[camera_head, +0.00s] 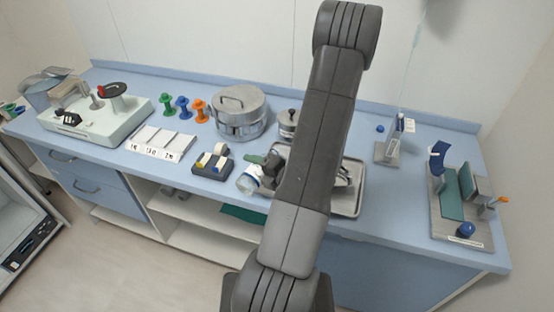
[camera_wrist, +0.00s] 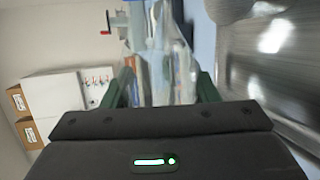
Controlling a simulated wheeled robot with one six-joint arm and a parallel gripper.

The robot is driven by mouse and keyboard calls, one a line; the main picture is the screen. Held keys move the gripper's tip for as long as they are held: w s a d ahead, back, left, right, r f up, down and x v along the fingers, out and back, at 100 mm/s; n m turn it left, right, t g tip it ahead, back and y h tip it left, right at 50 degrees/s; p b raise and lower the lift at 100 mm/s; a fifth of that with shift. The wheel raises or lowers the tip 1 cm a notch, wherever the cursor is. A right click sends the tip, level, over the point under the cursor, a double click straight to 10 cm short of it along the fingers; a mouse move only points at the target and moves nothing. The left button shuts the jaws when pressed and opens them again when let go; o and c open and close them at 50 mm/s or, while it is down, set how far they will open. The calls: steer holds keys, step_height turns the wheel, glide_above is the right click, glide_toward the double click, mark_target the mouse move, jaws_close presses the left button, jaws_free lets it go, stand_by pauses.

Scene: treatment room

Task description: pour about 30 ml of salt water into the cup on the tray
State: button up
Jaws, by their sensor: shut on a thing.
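My gripper (camera_wrist: 163,92) is shut on a clear bottle (camera_wrist: 172,60), which stands between its two dark green fingers in the wrist view. In the head view the clear bottle (camera_head: 248,182) with a blue band shows left of my arm, tilted, at the left front edge of the tray. The liquid level in it cannot be made out. The metal tray (camera_head: 357,204) lies on the counter, mostly behind my arm. Shiny metal items (camera_head: 343,176) show on its right part. The cup cannot be made out; my arm hides the tray's middle.
A dark block with small labelled parts (camera_head: 212,166) stands close left of the bottle. A lidded metal drum (camera_head: 240,112) and a smaller metal jar (camera_head: 288,122) stand behind. A grey stand (camera_head: 388,152) and a rack (camera_head: 462,205) are at the right. The counter (camera_head: 400,215) is clear between tray and rack.

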steer(key=shift+m+p, duration=0.3)
steer(key=shift+p, duration=0.15)
steer(key=shift+s+a+f, duration=0.1)
steer(key=shift+s+a, duration=0.1)
steer(key=shift+a, duration=0.1)
steer(key=shift+s+a, duration=0.25)
steer(key=shift+s, duration=0.1)
steer(key=shift+s+a, duration=0.1)
steer(key=shift+s, duration=0.15)
stand_by(1.0)
